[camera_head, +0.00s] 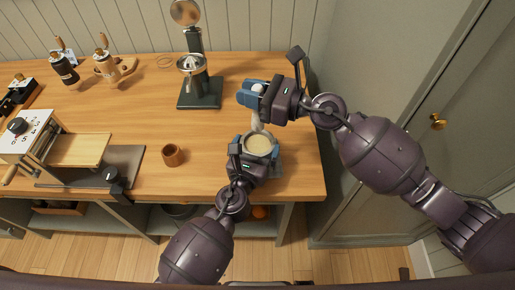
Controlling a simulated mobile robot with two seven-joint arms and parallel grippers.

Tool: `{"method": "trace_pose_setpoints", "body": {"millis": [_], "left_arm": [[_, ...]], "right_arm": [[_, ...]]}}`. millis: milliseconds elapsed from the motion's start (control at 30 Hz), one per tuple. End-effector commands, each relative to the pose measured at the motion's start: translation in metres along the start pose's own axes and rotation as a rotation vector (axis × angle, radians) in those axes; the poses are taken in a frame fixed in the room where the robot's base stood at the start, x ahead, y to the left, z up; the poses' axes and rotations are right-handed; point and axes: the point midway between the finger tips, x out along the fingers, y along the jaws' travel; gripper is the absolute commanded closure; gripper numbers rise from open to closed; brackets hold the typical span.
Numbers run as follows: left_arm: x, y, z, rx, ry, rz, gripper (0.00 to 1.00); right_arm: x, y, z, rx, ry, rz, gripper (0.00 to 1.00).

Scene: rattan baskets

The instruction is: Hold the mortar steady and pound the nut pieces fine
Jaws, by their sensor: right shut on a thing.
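A pale mortar (258,145) stands near the right end of the wooden counter, its round mouth facing up. My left gripper (255,146) is at the mortar from the front, with a blue finger on either side of it. Whether the fingers press on its wall I cannot tell. My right gripper (254,97) is above and behind the mortar, shut on a pale pestle (256,122). The pestle's lower part points down toward the mortar's back rim. The nut pieces are too small to make out in the bowl.
A small brown cup (173,155) stands left of the mortar. A dark citrus press (200,90) stands behind. A white machine (28,135) and a dark tray (125,165) are at left. Two grinders (106,65) stand at the back left. A cabinet door is right.

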Motion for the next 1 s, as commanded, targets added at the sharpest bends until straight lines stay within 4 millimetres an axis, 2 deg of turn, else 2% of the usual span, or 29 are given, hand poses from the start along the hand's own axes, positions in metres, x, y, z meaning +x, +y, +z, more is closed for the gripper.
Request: {"method": "trace_pose_setpoints", "body": {"millis": [233, 367, 800, 1000], "left_arm": [[-0.001, 0.0, 0.0, 0.0, 0.0, 0.0, 0.0], [-0.01, 0.0, -0.001, 0.001, 0.002, 0.001, 0.0], [-0.089, 0.001, -0.001, 0.002, 0.002, 0.0, 0.0], [-0.112, 0.001, -0.001, 0.003, 0.001, 0.0, 0.0]], "right_arm": [[0.0, 0.0, 0.0, 0.0, -0.001, 0.0, 0.99], [0.0, 0.0, 0.0, 0.0, -0.001, 0.0, 0.99], [0.0, 0.0, 0.0, 0.0, -0.001, 0.0, 0.99], [0.0, 0.0, 0.0, 0.0, -0.001, 0.0, 0.99]]}}
